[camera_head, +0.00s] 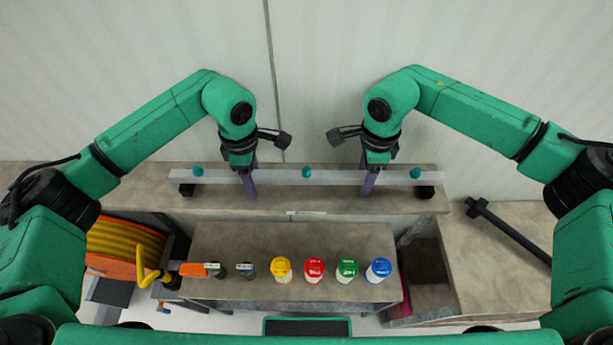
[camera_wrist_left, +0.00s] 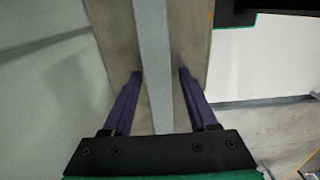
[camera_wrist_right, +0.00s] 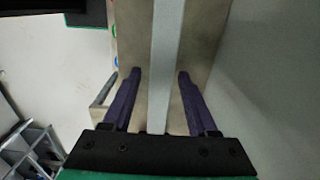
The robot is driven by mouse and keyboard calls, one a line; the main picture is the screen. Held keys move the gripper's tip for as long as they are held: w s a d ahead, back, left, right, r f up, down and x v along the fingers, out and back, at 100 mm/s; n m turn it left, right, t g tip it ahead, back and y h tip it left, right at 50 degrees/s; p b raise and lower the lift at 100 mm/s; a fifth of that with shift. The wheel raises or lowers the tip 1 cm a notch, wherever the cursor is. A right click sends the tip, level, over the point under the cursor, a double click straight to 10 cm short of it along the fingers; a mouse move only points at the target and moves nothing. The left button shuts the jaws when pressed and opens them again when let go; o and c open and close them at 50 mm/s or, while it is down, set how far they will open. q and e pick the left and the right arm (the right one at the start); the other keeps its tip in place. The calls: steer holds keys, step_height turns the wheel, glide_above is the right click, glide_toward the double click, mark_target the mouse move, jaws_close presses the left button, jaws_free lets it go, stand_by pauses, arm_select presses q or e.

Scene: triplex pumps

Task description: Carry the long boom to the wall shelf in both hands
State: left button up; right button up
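The long boom (camera_head: 330,177) is a pale grey straight bar with teal knobs along it. It lies level across two dark end blocks on the long shelf (camera_head: 290,201) against the wall. My left gripper (camera_head: 249,190) is over the boom's left part and my right gripper (camera_head: 368,190) over its right part. In the left wrist view, the purple fingers (camera_wrist_left: 160,73) stand apart on either side of the bar (camera_wrist_left: 155,60). In the right wrist view, the fingers (camera_wrist_right: 159,73) also straddle the bar (camera_wrist_right: 166,50), with a gap showing.
A lower bench (camera_head: 300,240) in front holds yellow, red, green and blue-capped jars (camera_head: 378,271) and an orange-handled item (camera_head: 192,270). A yellow hose reel (camera_head: 125,245) stands at left. A dark T-shaped bar (camera_head: 510,232) lies on the right bench.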

arm_select(q)
jaws_close()
arm_select(e)
jaws_close()
arm_select(q)
steer(key=shift+w+r, duration=0.1)
arm_select(e)
steer(key=shift+r, duration=0.1)
stand_by(0.8)
